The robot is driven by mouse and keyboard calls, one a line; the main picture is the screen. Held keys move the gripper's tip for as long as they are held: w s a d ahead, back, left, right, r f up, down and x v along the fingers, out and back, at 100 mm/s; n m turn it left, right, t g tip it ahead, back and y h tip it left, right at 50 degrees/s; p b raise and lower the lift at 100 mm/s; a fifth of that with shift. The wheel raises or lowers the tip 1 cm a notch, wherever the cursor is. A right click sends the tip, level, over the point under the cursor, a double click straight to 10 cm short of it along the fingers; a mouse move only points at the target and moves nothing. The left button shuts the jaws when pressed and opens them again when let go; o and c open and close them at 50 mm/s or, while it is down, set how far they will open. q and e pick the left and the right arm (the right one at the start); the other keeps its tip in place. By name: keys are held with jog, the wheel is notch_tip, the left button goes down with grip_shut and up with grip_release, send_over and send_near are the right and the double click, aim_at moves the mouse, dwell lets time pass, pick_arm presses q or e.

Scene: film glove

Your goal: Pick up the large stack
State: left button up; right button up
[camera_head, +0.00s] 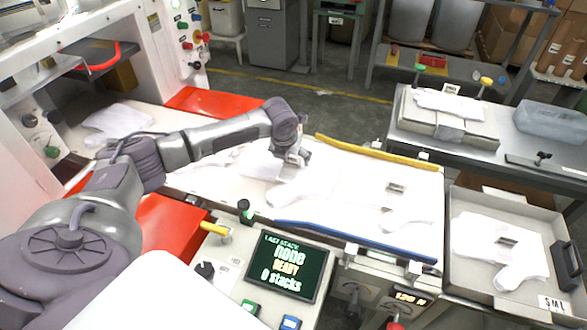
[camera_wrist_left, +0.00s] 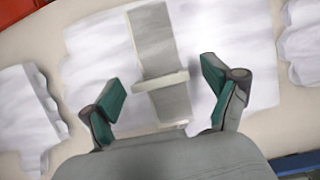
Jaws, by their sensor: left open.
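My left gripper (camera_head: 296,158) hangs low over the white work table (camera_head: 320,215) in the head view. In the left wrist view its two green-padded fingers (camera_wrist_left: 160,88) are wide apart with nothing gripped. A wide white glove stack (camera_wrist_left: 92,52) with a grey band (camera_wrist_left: 152,40) lies beneath and between them. Parts of other white stacks show at its left (camera_wrist_left: 28,112) and right (camera_wrist_left: 302,40). In the head view, white glove stacks lie below the gripper (camera_head: 286,194) and farther right (camera_head: 408,217). The arm hides some of them. My right gripper is not in view.
A yellow rail (camera_head: 375,153) and a blue rail (camera_head: 350,240) edge the table. A grey tray (camera_head: 462,275) with white gloves stands at the right. A display (camera_head: 284,266) reading "READY, 0 stacks" stands in front. Red panels (camera_head: 212,101) are at the left.

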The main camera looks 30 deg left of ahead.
pick_arm(q)
jog(key=shift+r, duration=0.1)
grip_shut()
dwell(0.3)
